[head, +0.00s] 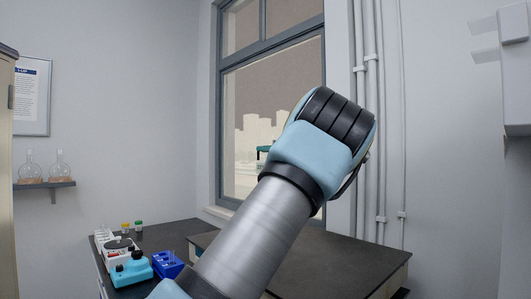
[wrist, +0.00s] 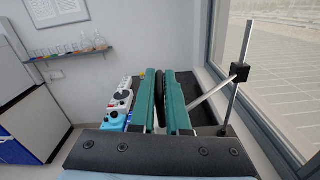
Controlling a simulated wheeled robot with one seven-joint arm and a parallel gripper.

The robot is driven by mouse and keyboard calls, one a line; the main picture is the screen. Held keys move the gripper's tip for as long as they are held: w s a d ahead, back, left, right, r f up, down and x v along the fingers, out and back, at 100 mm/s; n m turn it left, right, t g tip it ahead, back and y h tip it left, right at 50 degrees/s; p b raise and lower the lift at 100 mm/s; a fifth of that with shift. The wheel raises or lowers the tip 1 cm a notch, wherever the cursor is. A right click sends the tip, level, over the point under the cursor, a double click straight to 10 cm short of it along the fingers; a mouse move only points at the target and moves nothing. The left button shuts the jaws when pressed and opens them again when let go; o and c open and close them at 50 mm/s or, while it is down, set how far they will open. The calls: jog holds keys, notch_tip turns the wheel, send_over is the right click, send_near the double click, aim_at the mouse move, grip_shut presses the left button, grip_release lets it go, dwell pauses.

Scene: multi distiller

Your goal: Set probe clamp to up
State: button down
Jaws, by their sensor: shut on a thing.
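In the wrist view, my gripper (wrist: 160,74) has its teal fingers closed on a dark upright piece between them. A pale slanted rod (wrist: 207,97) runs from behind the right finger up to a black block on a vertical metal post (wrist: 245,45), at right. The dark piece looks like the end of the probe clamp (wrist: 240,72), but the fingers hide where it joins the rod. The rod slopes down toward my gripper. In the head view, my arm hides the clamp and most of my gripper; only a small teal part (head: 264,150) shows.
A dark bench (head: 330,262) runs under the window. Left on it are a blue rack (head: 168,264), a light-blue device (head: 132,270), a white device (head: 119,250) and small vials (head: 139,225). A wall shelf (head: 45,184) holds flasks. The window (wrist: 280,70) stands close beside the post.

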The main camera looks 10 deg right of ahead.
notch_tip(320, 180, up, 7)
jog(key=p, duration=0.5)
jog(key=shift+r, duration=0.2)
jog(key=c, duration=1.1)
grip_release()
jog(key=shift+o, duration=0.9)
jog(key=shift+f, duration=0.1)
jog(key=shift+s+d+f, duration=0.1)
jog(key=shift+s+d, duration=0.05)
jog(key=shift+s, duration=0.05)
jog(key=b+v, duration=0.3)
jog(key=v, duration=0.7)
jog(key=shift+s+b, duration=0.2)
jog(key=shift+b, duration=0.15)
